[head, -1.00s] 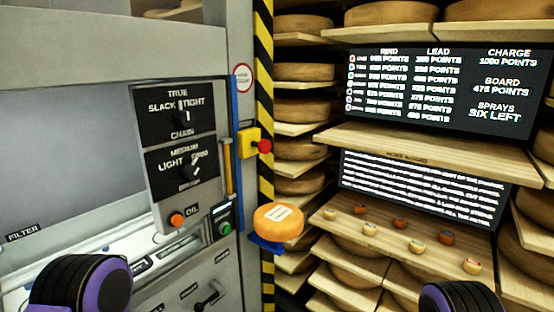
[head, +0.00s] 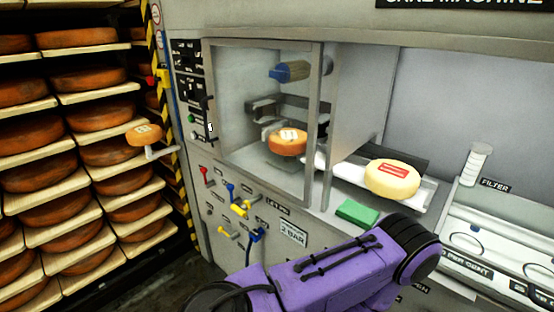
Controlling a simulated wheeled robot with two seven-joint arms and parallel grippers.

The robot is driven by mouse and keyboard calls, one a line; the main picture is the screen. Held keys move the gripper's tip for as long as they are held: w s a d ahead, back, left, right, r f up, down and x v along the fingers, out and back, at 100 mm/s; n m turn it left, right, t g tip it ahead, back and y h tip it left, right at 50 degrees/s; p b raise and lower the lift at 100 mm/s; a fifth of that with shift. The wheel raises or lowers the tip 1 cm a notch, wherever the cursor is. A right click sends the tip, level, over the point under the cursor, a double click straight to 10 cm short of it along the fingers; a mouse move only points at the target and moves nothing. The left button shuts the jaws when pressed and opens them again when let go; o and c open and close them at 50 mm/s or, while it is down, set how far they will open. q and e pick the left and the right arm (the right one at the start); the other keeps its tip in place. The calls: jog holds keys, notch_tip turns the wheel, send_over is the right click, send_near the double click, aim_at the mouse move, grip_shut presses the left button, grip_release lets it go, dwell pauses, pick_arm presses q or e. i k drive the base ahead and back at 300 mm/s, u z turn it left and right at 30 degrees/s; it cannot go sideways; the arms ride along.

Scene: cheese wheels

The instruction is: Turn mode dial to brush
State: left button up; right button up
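A column of black control plates (head: 190,88) stands on the machine front, left of the glazed chamber, seen at a steep angle. Its lettering and knobs are too small to read, so I cannot tell which one is the mode dial or where it points. A purple and black arm of mine (head: 330,272) crosses the bottom of the head view. No gripper fingers show, and neither gripper is in view.
An orange cheese wheel (head: 287,142) sits in the chamber below a blue roller (head: 293,71). A yellow wheel (head: 392,179) and green block (head: 357,213) are at right. Coloured levers (head: 240,205) stick out below. Cheese shelves (head: 85,180) fill the left.

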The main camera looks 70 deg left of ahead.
aim_at(184, 60)
jog(key=u, duration=2)
jog(key=k, duration=0.9)
jog(key=u, duration=1.75)
jog(key=i, duration=1.25)
jog(key=z, duration=0.35)
jog(key=i, duration=0.75)
jog(key=z, duration=0.7)
